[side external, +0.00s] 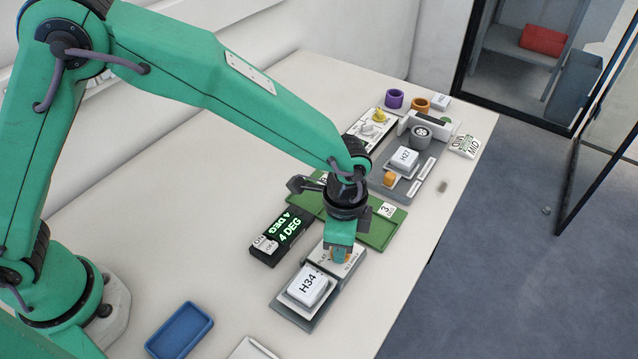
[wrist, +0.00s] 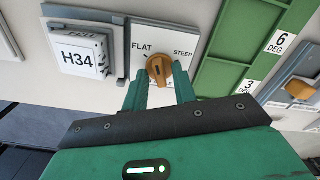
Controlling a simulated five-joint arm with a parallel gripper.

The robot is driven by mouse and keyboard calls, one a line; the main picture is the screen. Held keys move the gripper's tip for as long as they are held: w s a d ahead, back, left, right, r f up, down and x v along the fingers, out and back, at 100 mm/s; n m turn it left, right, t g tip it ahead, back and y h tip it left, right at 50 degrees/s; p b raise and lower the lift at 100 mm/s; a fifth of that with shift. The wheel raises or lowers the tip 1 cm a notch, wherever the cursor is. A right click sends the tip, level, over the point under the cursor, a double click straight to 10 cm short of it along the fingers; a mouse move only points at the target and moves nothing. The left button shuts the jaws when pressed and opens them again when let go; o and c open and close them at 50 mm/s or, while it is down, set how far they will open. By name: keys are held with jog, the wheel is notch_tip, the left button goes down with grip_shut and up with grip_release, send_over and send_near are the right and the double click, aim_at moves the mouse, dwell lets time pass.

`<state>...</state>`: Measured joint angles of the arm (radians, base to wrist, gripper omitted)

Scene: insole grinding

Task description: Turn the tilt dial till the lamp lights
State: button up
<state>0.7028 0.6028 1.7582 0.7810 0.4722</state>
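The tilt dial (wrist: 159,69) is an orange knob on a plate marked FLAT and STEEP in the wrist view. Its dark pointer line points roughly at the gap between the two words. My gripper (wrist: 161,82) is over the dial, one green finger close on each side of it. Whether the fingers touch it I cannot tell. In the side view my gripper (side external: 340,249) points down at the dial (side external: 336,258), which is mostly hidden. A black display (side external: 281,236) shows lit green text, 4 DEG, beside an ON/OFF label. I cannot make out a separate lamp.
A white block marked H34 (side external: 308,287) sits in a grey holder beside the dial. A green tray (side external: 380,229) with degree labels lies behind my gripper. A block marked H27 (side external: 404,158) stands farther back. A blue tray (side external: 180,331) lies at the front.

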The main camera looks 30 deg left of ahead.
jog(key=shift+r, duration=3.5)
jog(key=shift+w+a+r, duration=0.1)
jog(key=shift+a+r, duration=0.25)
jog(key=shift+a, duration=0.05)
jog(key=s+a+r+n+t+h, duration=0.1)
jog(key=a+r+n, duration=0.2)
jog(key=a+r, duration=0.4)
jog(key=s+a+r+n+t, duration=0.1)
jog(key=s+a+r+n, duration=0.3)
jog(key=a, duration=0.6)
jog(key=s+a+r+n+t, duration=0.1)
jog(key=s+a+n, duration=0.2)
jog(key=a, duration=0.3)
jog(key=s+a+r+n+t+y, duration=0.1)
jog(key=s+a+r+n+t, duration=0.1)
jog(key=s+a, duration=0.4)
jog(key=shift+a+n+t, duration=0.3)
jog(key=shift+a+n, duration=0.2)
jog(key=shift+n, duration=0.2)
jog(key=shift+r, duration=0.1)
